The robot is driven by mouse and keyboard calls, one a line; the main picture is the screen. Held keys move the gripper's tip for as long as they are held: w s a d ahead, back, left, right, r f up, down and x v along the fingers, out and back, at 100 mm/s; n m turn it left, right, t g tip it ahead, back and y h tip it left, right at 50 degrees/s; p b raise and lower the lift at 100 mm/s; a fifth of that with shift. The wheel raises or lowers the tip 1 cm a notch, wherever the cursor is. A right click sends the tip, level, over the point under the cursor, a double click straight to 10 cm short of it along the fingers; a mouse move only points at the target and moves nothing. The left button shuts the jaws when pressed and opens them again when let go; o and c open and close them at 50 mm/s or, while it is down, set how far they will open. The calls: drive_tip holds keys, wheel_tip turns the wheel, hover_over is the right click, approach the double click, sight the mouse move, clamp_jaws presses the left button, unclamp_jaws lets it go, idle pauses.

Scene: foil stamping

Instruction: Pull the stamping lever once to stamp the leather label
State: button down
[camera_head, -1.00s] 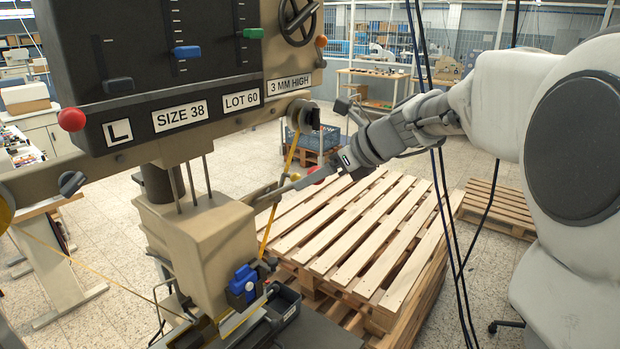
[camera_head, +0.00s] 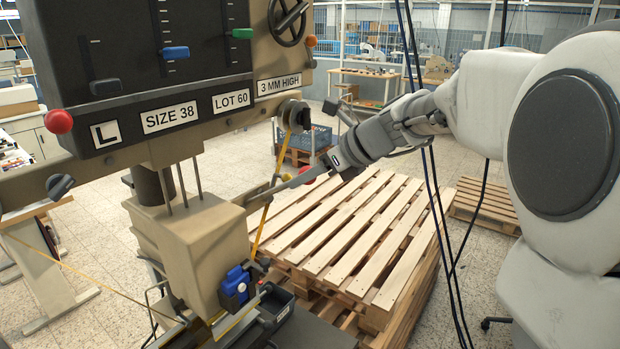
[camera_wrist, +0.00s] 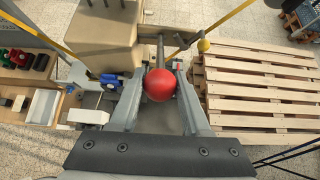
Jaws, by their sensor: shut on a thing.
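The stamping lever sticks out from the beige press block (camera_head: 190,255) as a thin grey rod ending in a red ball knob (camera_head: 308,175). In the wrist view the red knob (camera_wrist: 159,85) sits between the two fingers of my gripper (camera_wrist: 160,70), which is shut on it. The rod (camera_wrist: 160,50) runs on past the fingertips toward the block. In the head view my gripper (camera_head: 314,172) reaches the knob from the right and partly hides it. The block hangs under the dark panel of the machine. I cannot make out the leather label.
A yellow ribbon (camera_head: 262,215) runs down close beside the lever. A blue part (camera_head: 237,281) and a black bin (camera_head: 277,305) sit low on the machine. A stack of wooden pallets (camera_head: 345,245) stands behind.

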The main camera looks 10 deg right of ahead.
drive_tip(key=f+b, duration=0.1)
drive_tip(key=s+d+f+b, duration=0.1)
drive_tip(key=f, duration=0.1)
drive_tip(key=shift+s+d, duration=0.1)
drive_tip(key=shift+s, duration=0.05)
drive_tip(key=shift+s+d+f+b, duration=0.15)
drive_tip(key=shift+f+b, duration=0.2)
drive_tip(key=shift+f, duration=0.2)
drive_tip(key=shift+s+d+f+b, duration=0.2)
drive_tip(key=shift+f+b, duration=0.15)
drive_tip(key=shift+f, duration=0.15)
drive_tip(key=shift+s+d+f+b, duration=0.15)
drive_tip(key=shift+f+b, duration=0.2)
drive_tip(key=shift+f, duration=0.2)
drive_tip(key=f, duration=0.1)
drive_tip(key=f+b, duration=0.2)
drive_tip(key=shift+s+d+f, duration=0.15)
drive_tip(key=shift+s+d, duration=0.1)
drive_tip(key=shift+f, duration=0.1)
